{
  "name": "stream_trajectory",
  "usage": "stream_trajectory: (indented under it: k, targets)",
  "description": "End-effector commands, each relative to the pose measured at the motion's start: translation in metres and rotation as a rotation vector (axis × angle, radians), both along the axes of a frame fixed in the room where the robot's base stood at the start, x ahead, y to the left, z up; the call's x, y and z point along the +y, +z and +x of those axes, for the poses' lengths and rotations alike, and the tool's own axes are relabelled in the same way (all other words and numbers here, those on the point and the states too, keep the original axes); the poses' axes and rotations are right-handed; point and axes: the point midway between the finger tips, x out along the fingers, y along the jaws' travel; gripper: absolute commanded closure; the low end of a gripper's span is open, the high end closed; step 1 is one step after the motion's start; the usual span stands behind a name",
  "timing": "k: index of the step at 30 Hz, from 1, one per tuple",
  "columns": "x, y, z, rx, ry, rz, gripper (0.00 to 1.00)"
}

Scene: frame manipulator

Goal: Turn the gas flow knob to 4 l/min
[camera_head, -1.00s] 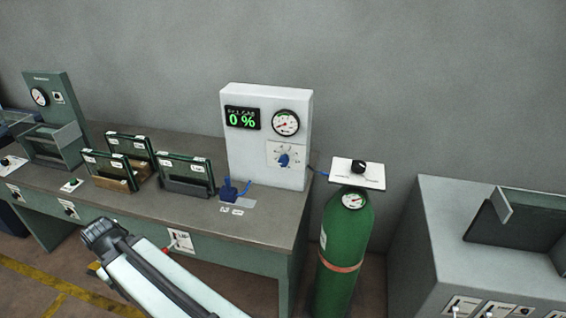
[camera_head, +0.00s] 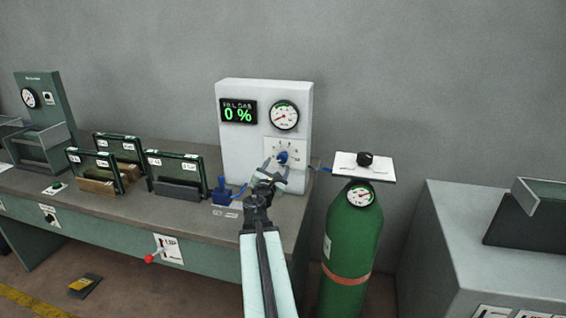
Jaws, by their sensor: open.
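The blue gas flow knob (camera_head: 282,157) sits on a white dial plate (camera_head: 298,146) low on the front of the white box (camera_head: 228,160). The scale numbers are too small to read. A round gauge (camera_head: 284,116) is above it, its needle hard to read. A green display (camera_head: 238,112) reads 0 %. My gripper (camera_head: 274,167) is open, its fingers just in front of and below the knob in the picture. I cannot tell whether they touch it. My gripper hides the lower part of the dial plate.
A blue lever switch (camera_head: 222,190) stands on the bench (camera_head: 200,212) left of my gripper. Several framed panels (camera_head: 178,172) stand further left. Right of the bench is a green gas cylinder (camera_head: 350,245), with a black knob (camera_head: 365,158) on a white plate above.

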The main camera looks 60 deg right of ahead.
Motion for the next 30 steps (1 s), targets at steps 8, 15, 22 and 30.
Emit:
stream_trajectory:
  k: [8,15,22,30]
  targets:
    - [-0.048,0.000,0.016,-0.003,-0.002,0.002,0.41]
    - [-0.069,0.000,0.022,-0.004,-0.002,0.002,0.41]
    - [-0.068,0.000,0.021,-0.005,-0.002,0.002,0.61]
    - [-0.071,0.000,0.020,-0.005,-0.003,0.003,1.00]
